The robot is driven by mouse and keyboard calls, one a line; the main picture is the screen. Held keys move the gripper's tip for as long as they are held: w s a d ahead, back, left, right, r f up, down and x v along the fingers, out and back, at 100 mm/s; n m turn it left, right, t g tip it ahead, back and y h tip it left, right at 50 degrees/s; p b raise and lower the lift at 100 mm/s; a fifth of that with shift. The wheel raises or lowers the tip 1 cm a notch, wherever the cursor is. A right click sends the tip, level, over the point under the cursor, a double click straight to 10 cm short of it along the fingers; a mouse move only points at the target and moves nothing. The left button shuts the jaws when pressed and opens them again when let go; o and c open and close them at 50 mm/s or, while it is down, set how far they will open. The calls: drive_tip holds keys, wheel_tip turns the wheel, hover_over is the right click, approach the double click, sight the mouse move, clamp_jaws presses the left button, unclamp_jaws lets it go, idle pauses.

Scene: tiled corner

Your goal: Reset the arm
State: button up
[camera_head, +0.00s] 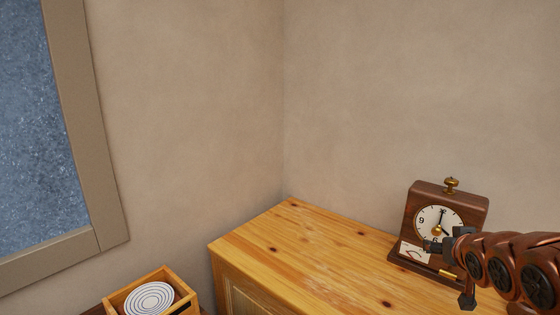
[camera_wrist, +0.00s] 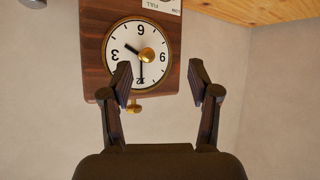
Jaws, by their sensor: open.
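My gripper (camera_head: 452,268) is at the right of the head view, in front of the lower part of a dark wooden clock (camera_head: 477,203). In the wrist view my gripper (camera_wrist: 165,82) is open, with nothing held between its fingers. The clock (camera_wrist: 95,50) shows upside down there. One finger overlaps its white dial (camera_wrist: 123,35), and the other is seen against the wall. The dial has a round brass knob (camera_wrist: 147,55) at its middle. Part of the clock's base is hidden by the gripper in the head view.
The clock stands on a light wooden cabinet (camera_head: 290,245) in the corner. A brass knob (camera_head: 451,184) tops the clock. A wooden box (camera_head: 122,296) holding a white ringed disc (camera_head: 149,298) is lower left. A window (camera_head: 40,130) is on the left wall. The cabinet's left top is clear.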

drive_tip(key=s+a+f+g+p, duration=0.1)
drive_tip(key=s+a+g, duration=0.3)
drive_tip(key=s, duration=0.7)
drive_tip(key=s+a+f+n+g+y+p, duration=0.1)
drive_tip(key=s+a+f+g+p, duration=0.1)
drive_tip(key=s+a, duration=0.7)
drive_tip(key=s+a+f+g+y+p, duration=0.1)
drive_tip(key=s+a+f+g, duration=0.2)
drive_tip(key=s, duration=1)
drive_tip(key=a+g, duration=0.3)
drive_tip(key=g, duration=0.1)
drive_tip(key=shift+a+n, duration=0.15)
drive_tip(key=shift+n, duration=0.15)
drive_tip(key=shift+f, duration=0.1)
